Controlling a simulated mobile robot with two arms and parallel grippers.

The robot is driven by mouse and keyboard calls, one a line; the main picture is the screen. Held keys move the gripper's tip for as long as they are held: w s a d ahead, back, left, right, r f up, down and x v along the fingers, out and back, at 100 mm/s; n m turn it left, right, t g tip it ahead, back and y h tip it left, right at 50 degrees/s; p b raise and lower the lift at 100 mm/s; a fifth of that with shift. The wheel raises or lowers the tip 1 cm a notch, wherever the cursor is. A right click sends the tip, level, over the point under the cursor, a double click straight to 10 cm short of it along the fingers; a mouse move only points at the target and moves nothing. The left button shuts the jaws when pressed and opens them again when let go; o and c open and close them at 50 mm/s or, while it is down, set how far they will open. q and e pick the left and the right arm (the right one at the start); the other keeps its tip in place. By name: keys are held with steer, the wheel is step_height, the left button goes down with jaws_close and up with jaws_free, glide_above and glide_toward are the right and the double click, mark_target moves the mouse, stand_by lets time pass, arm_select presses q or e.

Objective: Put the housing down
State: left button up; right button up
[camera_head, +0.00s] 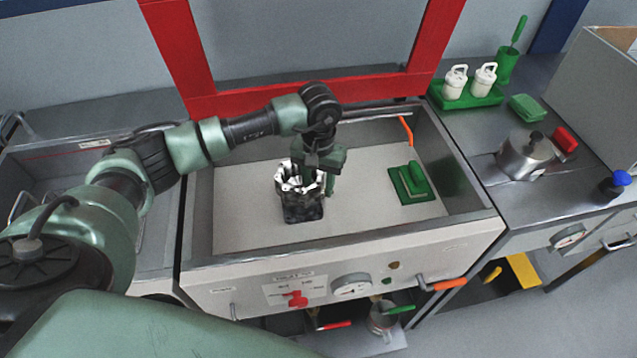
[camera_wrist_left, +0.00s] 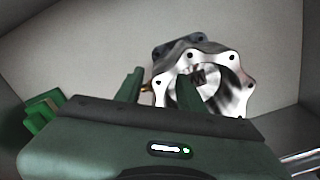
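The housing (camera_head: 302,207) is a dark, rough block with a bright machined, lobed flange on top. It stands upright, seemingly on the pale floor of the basin (camera_head: 245,218), left of its middle. In the left wrist view the flange (camera_wrist_left: 238,90) shows bolt holes and a round bore. My left gripper (camera_head: 318,178) is over the housing's right side, fingers down. In the left wrist view its fingers (camera_wrist_left: 160,85) are apart, straddling the flange wall: one over the bore, the other outside with a visible gap. The fingertips' depth is unclear. My right gripper is not in view.
Raised basin walls surround the housing. The floor at front and left is clear. A metal pot (camera_head: 525,157) and a green tray (camera_head: 466,97) stand on the right counter.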

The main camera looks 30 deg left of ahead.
arm_select(q)
steer(key=shift+r, duration=0.2)
steer(key=shift+w+r, duration=0.1)
steer(key=shift+r, duration=0.3)
step_height(320, 180, up, 10)
steer(key=b, duration=0.2)
steer(key=shift+f+b, duration=0.2)
steer(key=shift+b, duration=0.2)
steer(key=shift+r, duration=0.7)
steer(key=shift+a, duration=0.1)
